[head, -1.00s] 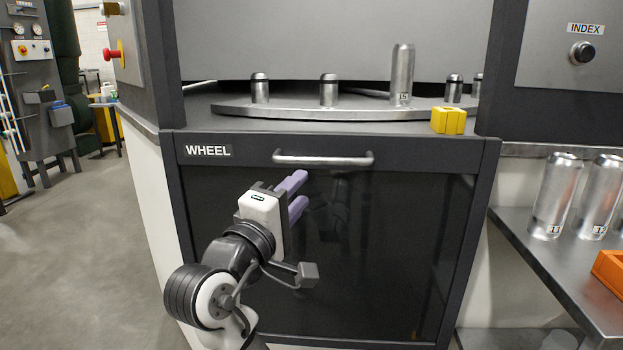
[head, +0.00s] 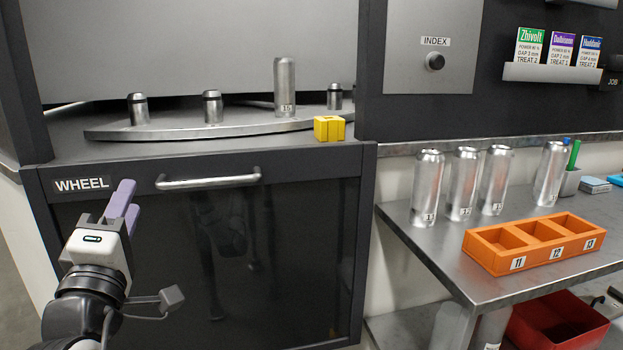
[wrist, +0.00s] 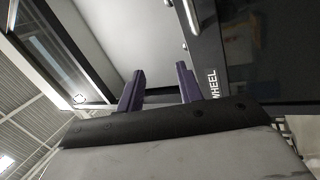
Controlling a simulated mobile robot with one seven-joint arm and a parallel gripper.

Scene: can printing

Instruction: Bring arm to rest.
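My gripper (head: 128,208) is at the left in the head view, in front of the dark cabinet door marked WHEEL (head: 300,235). Its two purple fingers point up and away from me. In the wrist view the fingers of my gripper (wrist: 159,90) stand apart with nothing between them. The gripper is open and empty, below and left of the metal door handle (head: 208,181), and does not appear to touch it.
A wheel plate (head: 190,132) carries short posts and one tall can marked 15 (head: 285,88). A yellow block (head: 329,129) sits at its edge. On the right, a steel table (head: 455,265) holds several cans and an orange tray (head: 540,243). A red bin (head: 550,325) is below.

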